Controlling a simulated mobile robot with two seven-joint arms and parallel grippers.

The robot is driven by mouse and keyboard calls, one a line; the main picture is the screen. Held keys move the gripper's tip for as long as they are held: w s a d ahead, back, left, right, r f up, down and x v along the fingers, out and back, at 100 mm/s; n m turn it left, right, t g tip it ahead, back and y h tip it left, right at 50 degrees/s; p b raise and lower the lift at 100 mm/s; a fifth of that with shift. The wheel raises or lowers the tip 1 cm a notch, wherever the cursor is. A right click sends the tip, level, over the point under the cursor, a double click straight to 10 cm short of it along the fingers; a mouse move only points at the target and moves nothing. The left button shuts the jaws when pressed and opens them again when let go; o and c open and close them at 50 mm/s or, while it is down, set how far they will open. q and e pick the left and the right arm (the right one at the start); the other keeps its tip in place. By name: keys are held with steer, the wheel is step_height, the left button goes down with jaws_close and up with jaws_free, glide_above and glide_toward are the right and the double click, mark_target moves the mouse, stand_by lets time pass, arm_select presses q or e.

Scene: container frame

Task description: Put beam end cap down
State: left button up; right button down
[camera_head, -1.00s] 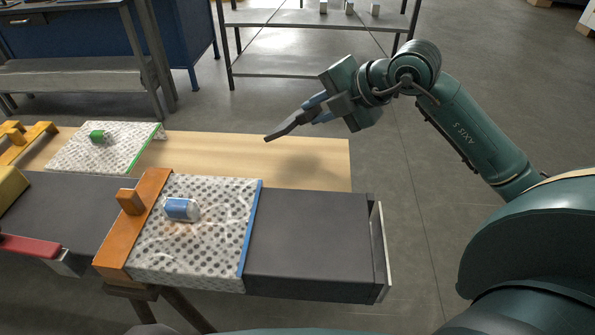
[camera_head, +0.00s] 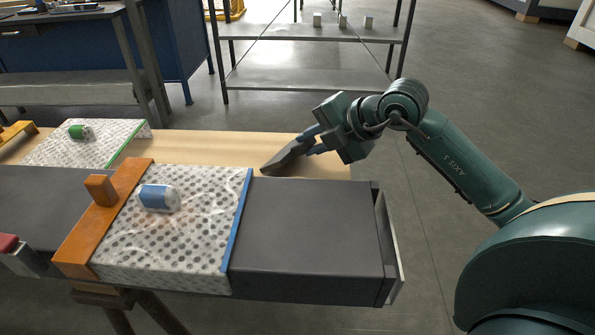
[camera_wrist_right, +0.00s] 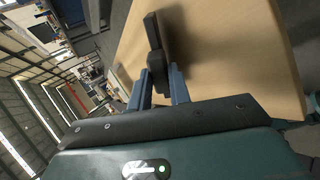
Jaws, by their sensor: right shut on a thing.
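The beam end cap (camera_head: 287,157) is a flat dark grey plate. My right gripper (camera_head: 312,141) is shut on it and holds it tilted, its lower end at the pale wooden tabletop (camera_head: 215,147) behind the grey beam (camera_head: 310,225). I cannot tell whether the cap touches the wood. In the right wrist view, the blue fingers (camera_wrist_right: 161,82) grip the cap (camera_wrist_right: 155,45) by a raised part in its middle, with the wood beyond it. My left gripper is not in view.
The beam carries a patterned wrap (camera_head: 180,225) with a blue edge and a blue-labelled roll (camera_head: 159,198), beside an orange clamp (camera_head: 105,220). Another patterned sheet (camera_head: 60,150) with a green roll (camera_head: 79,131) lies at left. The wood between sheet and cap is clear.

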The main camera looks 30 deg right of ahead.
steer(key=c, duration=1.5)
jaws_free()
steer(key=shift+o, duration=0.2)
steer(key=shift+r, duration=0.1)
steer(key=v, duration=0.8)
